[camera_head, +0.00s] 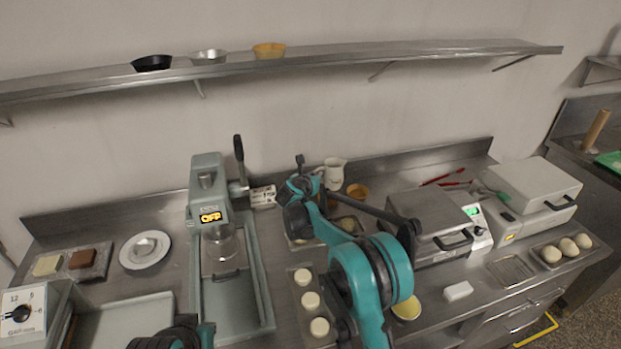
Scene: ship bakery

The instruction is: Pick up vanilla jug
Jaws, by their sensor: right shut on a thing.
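The white jug (335,172) stands upright, or is held just above the counter, near the back wall in the middle of the head view. Its handle side faces left, toward my right gripper (314,181). My right gripper is shut on the jug at that handle side. My right arm comes up from the bottom and hides part of the counter in front of the jug. I cannot tell whether the jug's base touches the counter. My left gripper is out of view; only a part of my left arm shows at the bottom edge.
A grey press with an upright lever (238,160) stands left of the jug. A small orange-brown bowl (357,191) is close at its right. A waffle-iron-like appliance (430,215) stands further right. A wall shelf (330,57) with bowls runs above.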

